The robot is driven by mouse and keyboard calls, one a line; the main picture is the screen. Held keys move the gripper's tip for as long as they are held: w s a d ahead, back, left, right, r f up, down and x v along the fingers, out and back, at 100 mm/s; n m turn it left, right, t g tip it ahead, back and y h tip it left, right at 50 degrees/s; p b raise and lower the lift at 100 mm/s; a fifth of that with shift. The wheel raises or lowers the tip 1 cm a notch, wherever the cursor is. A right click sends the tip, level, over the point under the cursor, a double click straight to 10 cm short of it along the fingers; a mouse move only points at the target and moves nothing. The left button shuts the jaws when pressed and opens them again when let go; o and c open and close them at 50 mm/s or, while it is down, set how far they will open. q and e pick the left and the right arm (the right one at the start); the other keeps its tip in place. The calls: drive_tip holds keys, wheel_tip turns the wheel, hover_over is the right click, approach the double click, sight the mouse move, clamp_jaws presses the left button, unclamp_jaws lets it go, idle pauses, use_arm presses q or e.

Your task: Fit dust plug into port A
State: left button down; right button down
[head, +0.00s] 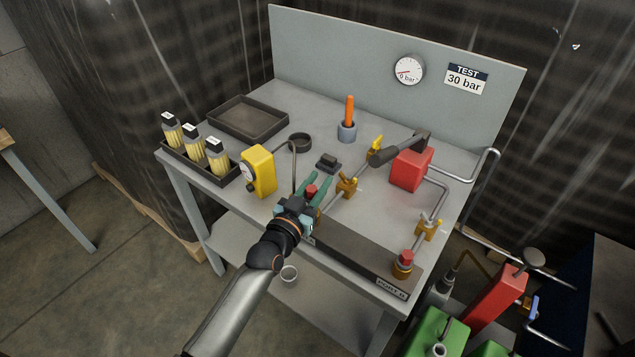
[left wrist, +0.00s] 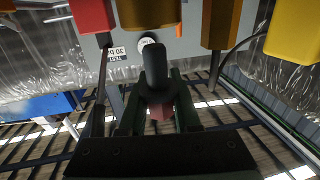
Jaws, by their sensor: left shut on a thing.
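My left gripper (head: 314,192) comes in over the front edge of the bench, its teal fingers shut on the dust plug. A red part of the plug (head: 311,190) shows between the fingers. In the left wrist view, the plug's dark grey stem and collar (left wrist: 157,75) stick out between the fingers (left wrist: 158,95), towards a brass fitting (left wrist: 149,13). I cannot tell whether they touch. Port A and its label are mostly hidden behind my gripper and wrist. Port B's brass fitting (head: 403,269) carries a red cap (head: 406,256), beside the PORT B label (head: 390,288). My right gripper is not in view.
Nearby stand a yellow gauge device (head: 260,171) with a hose, a brass valve (head: 347,187) on the pipe and a red block (head: 411,169) with a dark lever. A tray (head: 248,118), bottles (head: 192,141) and a grey holder (head: 347,131) with an orange-handled tool are farther off.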

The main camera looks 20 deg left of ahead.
use_arm(q)
drive_tip(key=shift+f+b, duration=1.5)
drive_tip(key=shift+f, duration=0.55)
drive_tip(key=c, duration=0.5)
unclamp_jaws()
drive_tip(key=shift+c, duration=0.2)
drive_tip(key=shift+s, duration=0.1)
drive_tip(key=s+a, duration=0.2)
drive_tip(key=s, duration=1)
drive_tip(key=shift+a, duration=0.15)
drive_tip(key=shift+s+f, duration=0.1)
drive_tip(key=s+f+g+y+p, duration=0.1)
drive_tip(key=s+f+g, duration=0.7)
drive_tip(key=s+f, duration=0.8)
drive_tip(key=shift+s+d+f+p, duration=0.15)
drive_tip(key=shift+d+p, duration=0.15)
drive_tip(key=shift+p, duration=0.3)
